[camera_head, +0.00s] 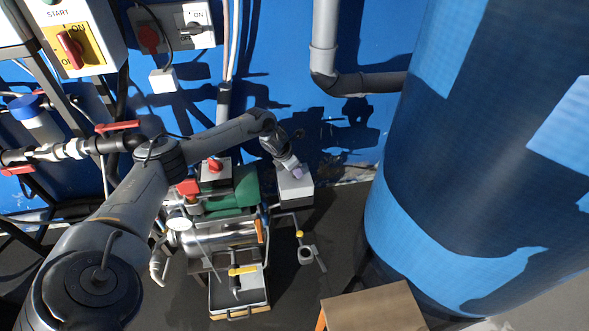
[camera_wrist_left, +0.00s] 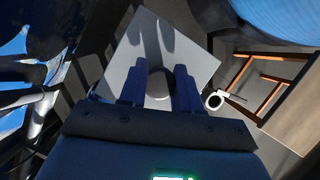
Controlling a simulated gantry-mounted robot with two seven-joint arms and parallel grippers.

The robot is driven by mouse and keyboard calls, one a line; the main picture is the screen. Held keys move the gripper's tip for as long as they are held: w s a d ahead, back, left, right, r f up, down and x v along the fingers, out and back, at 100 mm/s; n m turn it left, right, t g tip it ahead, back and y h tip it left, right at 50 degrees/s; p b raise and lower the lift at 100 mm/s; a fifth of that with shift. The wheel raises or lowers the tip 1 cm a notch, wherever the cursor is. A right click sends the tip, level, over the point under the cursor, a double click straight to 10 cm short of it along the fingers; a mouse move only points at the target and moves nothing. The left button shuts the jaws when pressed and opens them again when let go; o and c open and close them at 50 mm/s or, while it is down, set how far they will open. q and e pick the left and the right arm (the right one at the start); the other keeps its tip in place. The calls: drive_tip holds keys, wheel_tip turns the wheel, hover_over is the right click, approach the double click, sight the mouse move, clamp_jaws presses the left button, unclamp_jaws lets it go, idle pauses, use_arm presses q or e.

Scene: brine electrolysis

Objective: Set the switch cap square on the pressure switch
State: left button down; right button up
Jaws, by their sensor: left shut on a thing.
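My left gripper (camera_head: 292,165) reaches down over a pale grey-white box, which looks like the pressure switch (camera_head: 297,187), right of the green machine. In the left wrist view the two dark blue fingers (camera_wrist_left: 159,92) are shut on a rounded grey piece, which looks like the switch cap (camera_wrist_left: 158,82). Behind it lies a flat pale square face (camera_wrist_left: 160,45), turned at an angle to the fingers. I cannot tell whether this face is part of the cap or the top of the switch, or whether cap and switch touch. My right gripper is in neither view.
A green machine (camera_head: 240,188) with a metal cylinder (camera_head: 225,236) stands left of the box. A large blue tank (camera_head: 450,170) rises on the right. A grey pipe (camera_head: 324,65) runs along the blue wall.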

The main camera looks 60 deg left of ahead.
use_arm(q)
drive_tip(key=shift+f, duration=0.3)
idle(0.4)
drive_tip(key=c, duration=0.7)
unclamp_jaws()
drive_tip(key=shift+r, duration=0.1)
drive_tip(key=shift+p+v, duration=2.2)
drive_tip(key=shift+v, duration=3.15)
